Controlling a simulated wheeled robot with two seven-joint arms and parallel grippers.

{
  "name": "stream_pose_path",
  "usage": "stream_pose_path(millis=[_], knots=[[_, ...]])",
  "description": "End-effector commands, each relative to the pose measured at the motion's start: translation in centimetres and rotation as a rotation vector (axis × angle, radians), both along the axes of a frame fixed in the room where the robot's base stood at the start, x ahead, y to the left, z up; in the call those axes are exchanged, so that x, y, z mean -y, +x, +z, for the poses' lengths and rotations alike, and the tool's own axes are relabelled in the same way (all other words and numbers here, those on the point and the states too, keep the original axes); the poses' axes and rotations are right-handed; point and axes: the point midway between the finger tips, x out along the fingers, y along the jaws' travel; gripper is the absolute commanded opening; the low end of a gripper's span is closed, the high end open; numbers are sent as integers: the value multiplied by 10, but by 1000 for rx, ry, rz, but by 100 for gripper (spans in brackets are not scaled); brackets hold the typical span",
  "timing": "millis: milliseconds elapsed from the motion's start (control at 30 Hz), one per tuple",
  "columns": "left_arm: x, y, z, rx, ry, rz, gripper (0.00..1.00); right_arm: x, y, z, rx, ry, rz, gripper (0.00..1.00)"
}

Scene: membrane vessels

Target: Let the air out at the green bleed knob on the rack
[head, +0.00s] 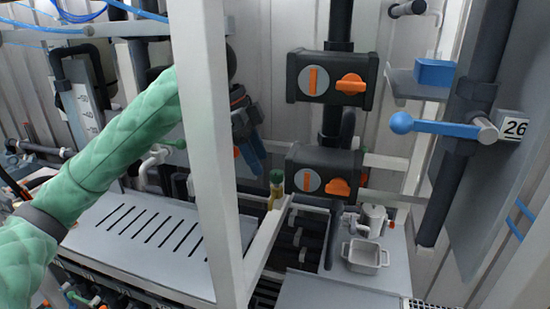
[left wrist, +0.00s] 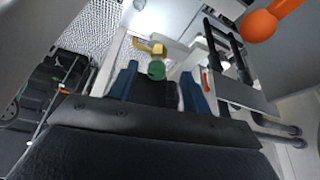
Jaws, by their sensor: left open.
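The green bleed knob (head: 276,177) sits on a brass fitting (head: 274,196) beside the rack's white slanted bar. My left gripper (head: 253,158) is open, with blue fingers, above and to the left of the knob in the head view. The white post hides part of my left arm. In the left wrist view the green knob (left wrist: 156,70) shows between the tips of the two open fingers (left wrist: 158,82), with the brass fitting (left wrist: 150,47) beyond it. I cannot tell whether the fingers touch it. My right gripper is not in view.
A white upright post (head: 214,150) stands close to my left arm. Two dark valve boxes with orange handles (head: 351,84) are behind, right of the gripper. A blue lever (head: 430,125) sticks out by the 26 sign. A white basket (head: 365,256) stands at lower right.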

Motion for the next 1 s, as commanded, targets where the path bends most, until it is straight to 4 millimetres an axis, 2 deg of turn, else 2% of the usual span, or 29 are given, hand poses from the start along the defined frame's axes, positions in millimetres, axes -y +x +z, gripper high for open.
stream_pose_path(millis=[33,167,500,867,900,1000], knots=[[11,-2,5,-2,0,-4,49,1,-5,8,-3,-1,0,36],[30,-4,2,-4,0,-2,49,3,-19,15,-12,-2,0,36],[37,-4,-24,-3,-1,0,49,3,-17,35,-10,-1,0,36],[38,-4,-28,-1,0,0,49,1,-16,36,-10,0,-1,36],[38,-4,-28,-1,0,0,47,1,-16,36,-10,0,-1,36],[38,-4,-28,-1,0,0,27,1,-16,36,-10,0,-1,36]])
